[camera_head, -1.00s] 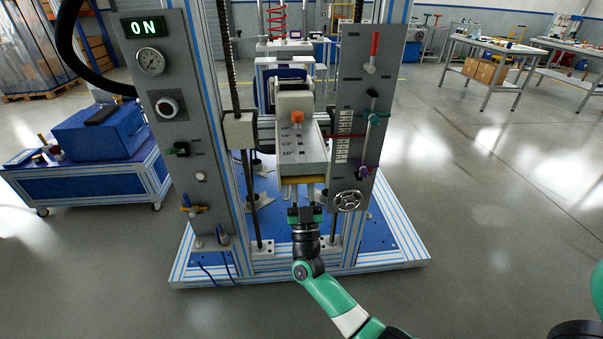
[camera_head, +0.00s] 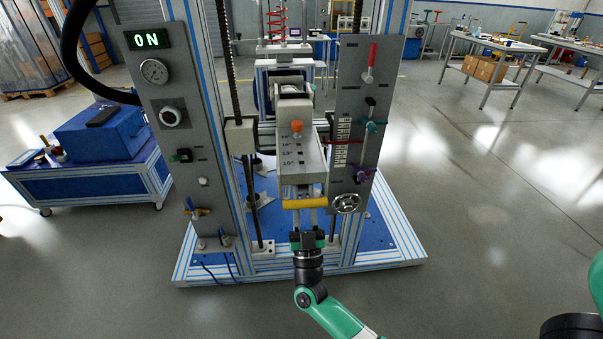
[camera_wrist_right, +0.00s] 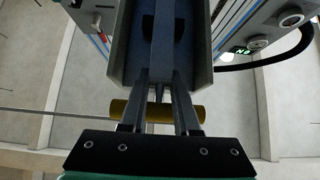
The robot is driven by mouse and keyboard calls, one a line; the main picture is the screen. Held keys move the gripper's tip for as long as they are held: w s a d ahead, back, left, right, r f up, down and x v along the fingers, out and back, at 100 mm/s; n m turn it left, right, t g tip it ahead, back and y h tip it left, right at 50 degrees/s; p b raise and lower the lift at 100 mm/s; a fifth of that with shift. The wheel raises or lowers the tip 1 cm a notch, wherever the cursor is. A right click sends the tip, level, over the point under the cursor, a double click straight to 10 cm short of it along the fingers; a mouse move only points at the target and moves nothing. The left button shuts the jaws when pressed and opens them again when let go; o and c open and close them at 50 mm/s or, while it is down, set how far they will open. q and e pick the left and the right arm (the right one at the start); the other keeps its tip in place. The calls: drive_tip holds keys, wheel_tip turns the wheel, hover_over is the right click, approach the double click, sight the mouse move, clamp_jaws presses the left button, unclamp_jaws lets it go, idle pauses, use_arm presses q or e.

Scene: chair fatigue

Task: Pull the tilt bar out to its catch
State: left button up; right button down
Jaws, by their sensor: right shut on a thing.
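The tilt bar is a yellow bar (camera_head: 305,203) at the lower front edge of a grey box with a numbered scale (camera_head: 303,163), in the middle of the test frame. My right gripper (camera_head: 307,214) comes up from below and is shut on the bar, its fingers reaching up to it. In the right wrist view the yellow bar (camera_wrist_right: 190,113) runs crosswise at the fingers, with both ends showing past them. The fingertips (camera_wrist_right: 160,80) lie against the dark underside of the box. I cannot see the catch. My left gripper is not in view.
A left panel (camera_head: 184,150) carries a lit ON display, a gauge and knobs. A right panel (camera_head: 372,110) carries coloured levers and a handwheel (camera_head: 346,202) close beside the bar. Threaded columns flank the box. The floor in front is open.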

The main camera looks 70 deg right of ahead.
drive_tip(key=s+a+p, duration=0.3)
drive_tip(key=s+a, duration=0.2)
drive_tip(key=a, duration=0.3)
drive_tip(key=shift+a+p, duration=0.3)
drive_tip(key=shift+r, duration=0.1)
drive_tip(key=c, duration=1.1)
unclamp_jaws()
drive_tip(key=o, duration=0.5)
drive_tip(key=shift+a, duration=0.15)
drive_tip(key=shift+c, duration=0.2)
drive_tip(key=shift+f, duration=0.2)
